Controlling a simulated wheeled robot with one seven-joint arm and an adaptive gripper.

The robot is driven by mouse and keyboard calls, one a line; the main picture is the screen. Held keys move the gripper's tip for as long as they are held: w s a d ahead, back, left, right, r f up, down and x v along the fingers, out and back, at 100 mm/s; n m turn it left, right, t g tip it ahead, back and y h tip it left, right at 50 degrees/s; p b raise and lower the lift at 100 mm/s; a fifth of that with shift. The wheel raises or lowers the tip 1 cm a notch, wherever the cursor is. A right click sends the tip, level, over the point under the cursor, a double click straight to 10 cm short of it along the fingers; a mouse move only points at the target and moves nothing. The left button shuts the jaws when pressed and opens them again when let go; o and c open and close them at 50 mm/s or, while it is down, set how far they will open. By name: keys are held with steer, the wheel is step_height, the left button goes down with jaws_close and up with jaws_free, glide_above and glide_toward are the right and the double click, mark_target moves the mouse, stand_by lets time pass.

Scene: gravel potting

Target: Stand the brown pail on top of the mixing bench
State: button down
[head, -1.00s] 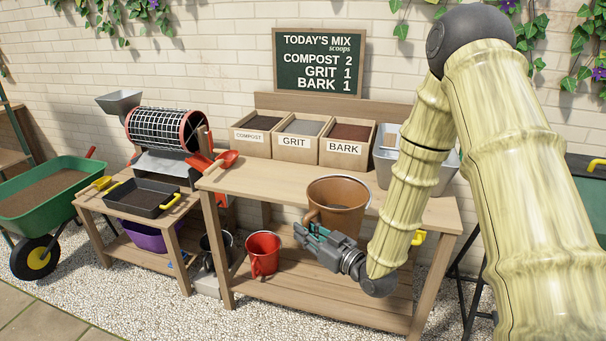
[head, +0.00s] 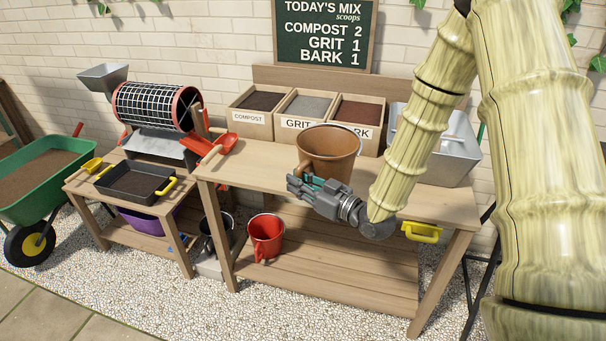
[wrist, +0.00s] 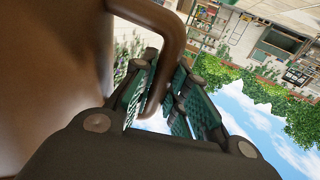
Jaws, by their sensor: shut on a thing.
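The brown pail (head: 328,152) is upright in the head view, in front of the bark box and over the top of the mixing bench (head: 262,170). I cannot tell whether its base touches the bench top. My gripper (head: 305,190) is at the pail's near lower left side. In the wrist view, my gripper (wrist: 160,100) has its green-padded fingers closed around the pail's curved side handle (wrist: 178,50). The pail's brown wall (wrist: 50,80) fills the left of that view. The pail's lower part is partly hidden behind my gripper.
Compost (head: 252,112), grit (head: 300,117) and bark (head: 352,118) boxes line the bench's back. A red bucket (head: 266,237) stands below. The bench top's front left is clear.

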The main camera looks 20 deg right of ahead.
steer(key=w+d+f+p, duration=0.1)
steer(key=w+d+f, duration=0.1)
steer(key=w, duration=0.5)
steer(key=w+d+f+p, duration=0.2)
steer(key=w, duration=0.5)
steer(key=shift+w+d+f, duration=0.2)
steer(key=shift+d+f, duration=0.1)
steer(key=shift+f, duration=0.15)
steer(key=c, duration=1.6)
jaws_free()
steer(key=shift+s, duration=0.1)
steer(key=shift+o, duration=0.9)
